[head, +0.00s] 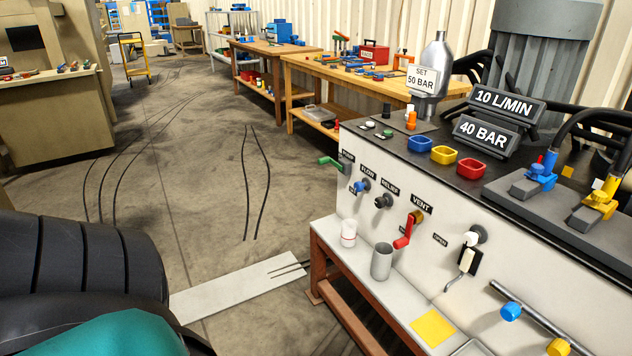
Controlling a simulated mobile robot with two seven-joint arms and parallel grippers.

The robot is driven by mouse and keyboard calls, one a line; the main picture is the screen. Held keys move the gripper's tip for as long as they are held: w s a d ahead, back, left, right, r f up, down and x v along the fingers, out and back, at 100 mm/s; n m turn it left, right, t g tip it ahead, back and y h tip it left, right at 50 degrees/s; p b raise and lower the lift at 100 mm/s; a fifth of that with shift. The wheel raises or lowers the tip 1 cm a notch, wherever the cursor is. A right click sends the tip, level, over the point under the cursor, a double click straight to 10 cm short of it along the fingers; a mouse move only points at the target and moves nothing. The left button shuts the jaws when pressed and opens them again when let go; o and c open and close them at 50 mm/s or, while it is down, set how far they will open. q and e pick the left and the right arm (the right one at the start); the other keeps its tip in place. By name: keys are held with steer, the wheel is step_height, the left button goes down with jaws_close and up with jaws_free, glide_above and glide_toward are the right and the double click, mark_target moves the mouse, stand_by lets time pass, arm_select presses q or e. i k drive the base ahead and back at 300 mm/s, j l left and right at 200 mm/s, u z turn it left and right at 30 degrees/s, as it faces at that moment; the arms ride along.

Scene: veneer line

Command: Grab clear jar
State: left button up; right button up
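A small clear-looking jar (348,233) with a whitish top and a reddish band stands upright on the pale shelf along the front of the test bench. A grey open-topped cup (381,262) stands just to its right, nearer to me. The two are apart. Nothing holds either one. Neither of my grippers shows in the head view.
Valve handles, including a red lever (403,238) and a green one (330,161), stick out above the shelf (330,230). A yellow pad (433,328) lies farther right. Bowls and hose couplings stand on the black bench top (395,143). Open floor lies left.

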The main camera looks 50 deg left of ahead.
mark_target(349, 226)
steer(key=u, duration=1.4)
steer(key=i+j+z, duration=0.1)
steer(key=z, duration=0.4)
steer(key=i+j+z, duration=0.15)
steer(key=z, duration=0.3)
steer(key=i+j+z, duration=0.15)
steer(key=j, duration=0.15)
steer(key=i+j+z, duration=0.15)
steer(key=j, duration=0.15)
steer(key=j+z, duration=0.2)
steer(key=i+j+z, duration=0.1)
steer(key=j, duration=0.4)
steer(key=i+j+z, duration=0.1)
steer(key=j, duration=0.4)
steer(key=i+j, duration=0.1)
steer(key=j, duration=0.4)
steer(key=i+j, duration=0.1)
steer(key=j, duration=0.45)
steer(key=i+j, duration=0.1)
steer(key=j, duration=0.4)
steer(key=i+j+z, duration=0.1)
steer(key=j, duration=0.95)
steer(key=i, duration=0.05)
